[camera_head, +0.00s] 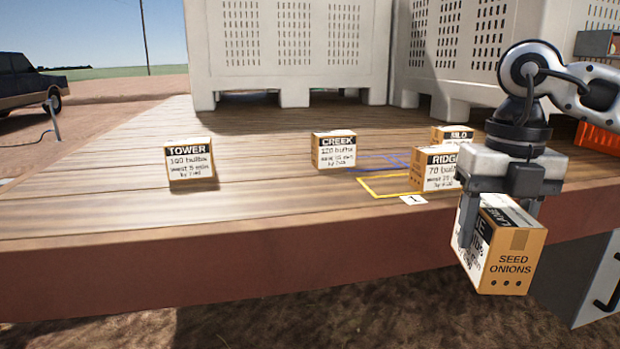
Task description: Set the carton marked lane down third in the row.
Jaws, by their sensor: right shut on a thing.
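My right gripper (500,222) is shut on an orange and white carton (512,268). Its top reads LANE, and the end facing me reads SEED ONIONS. It is held tilted in front of the deck's front edge at the right. A RIDGE carton (436,172) stands on the deck left of the gripper, partly hidden by it. A SILO carton (452,133) stands behind RIDGE, mostly hidden. A CREEK carton (334,151) stands left of them, and a TOWER carton (190,163) stands further left. My left gripper is not in view.
A yellow outline (372,187) and a blue one behind it lie on the wooden deck (265,195) beside RIDGE. A small white marker card (413,200) lies near the front edge. Large pale slatted bins (290,50) stand behind. The deck between TOWER and CREEK is clear.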

